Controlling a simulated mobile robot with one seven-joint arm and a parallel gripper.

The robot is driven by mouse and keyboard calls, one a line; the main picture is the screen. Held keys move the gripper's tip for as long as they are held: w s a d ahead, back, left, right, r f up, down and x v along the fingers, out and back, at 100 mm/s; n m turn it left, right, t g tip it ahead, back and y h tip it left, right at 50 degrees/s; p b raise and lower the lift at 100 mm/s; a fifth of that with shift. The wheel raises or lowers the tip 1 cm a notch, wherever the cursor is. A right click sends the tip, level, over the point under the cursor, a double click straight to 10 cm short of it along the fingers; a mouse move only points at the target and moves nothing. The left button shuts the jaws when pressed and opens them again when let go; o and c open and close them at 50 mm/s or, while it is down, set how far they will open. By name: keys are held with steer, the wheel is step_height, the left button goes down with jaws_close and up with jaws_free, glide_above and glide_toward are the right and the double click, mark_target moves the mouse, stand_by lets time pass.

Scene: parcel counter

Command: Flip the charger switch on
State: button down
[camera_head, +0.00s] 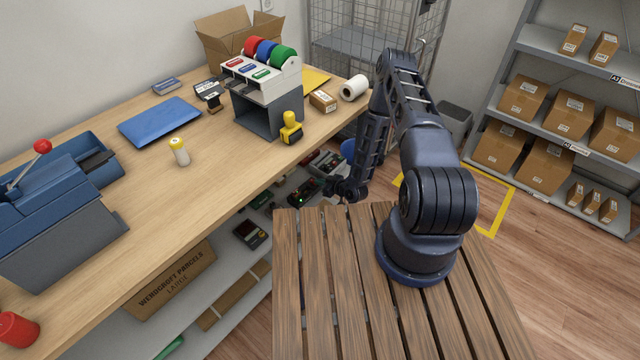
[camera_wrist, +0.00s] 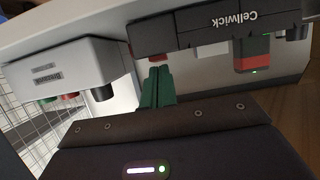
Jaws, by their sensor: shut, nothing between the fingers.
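In the wrist view, a black unit lettered Cellwick (camera_wrist: 225,25) appears upside down at the upper right. A red-and-dark block (camera_wrist: 252,54) with a small lit green light hangs at it in the picture. A small red part (camera_wrist: 157,57) shows just past my fingertips. It may be the switch, but I cannot tell its position or whether it is touched. My gripper (camera_wrist: 158,72) has green fingers closed together, with nothing between them. In the head view my gripper (camera_head: 346,190) is low beside the counter's under-shelf, where the charger is not clearly made out.
A pale grey box (camera_wrist: 65,72) with a black knob and red and green parts is left of my fingers in the wrist view. Dark equipment (camera_head: 318,170) crowds the under-shelf. The wooden counter (camera_head: 215,150) overhangs it. A tape dispenser (camera_head: 265,85) stands on top.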

steer(key=shift+r, duration=0.6)
steer(key=shift+r, duration=0.65)
steer(key=v, duration=1.1)
